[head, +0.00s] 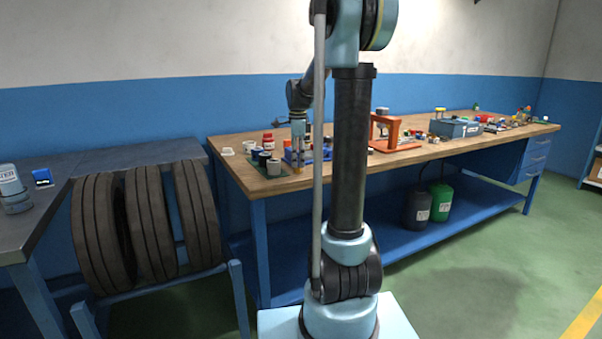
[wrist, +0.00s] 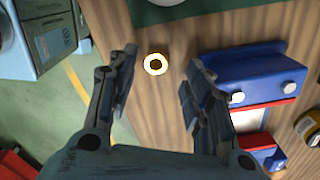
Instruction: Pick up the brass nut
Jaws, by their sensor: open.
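The brass nut (wrist: 156,64) looks like a small round yellow-and-white ring with a dark centre. It lies on the wooden bench top in the wrist view. My gripper (wrist: 161,60) is open, and its two fingers stand on either side of the nut in the picture, apart from it. Nothing is between the fingertips but the nut below; the exact height gap is hard to tell. In the head view my gripper (head: 298,145) points down over the near left part of the bench. The nut is too small to make out surely there.
A blue and red fixture (wrist: 258,72) with pale knobs stands close right of the right finger. The wooden bench (head: 235,170) carries several jars and an orange frame (head: 395,133). Its left edge is near the nut. Tyres (head: 150,225) stand on a rack to the left.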

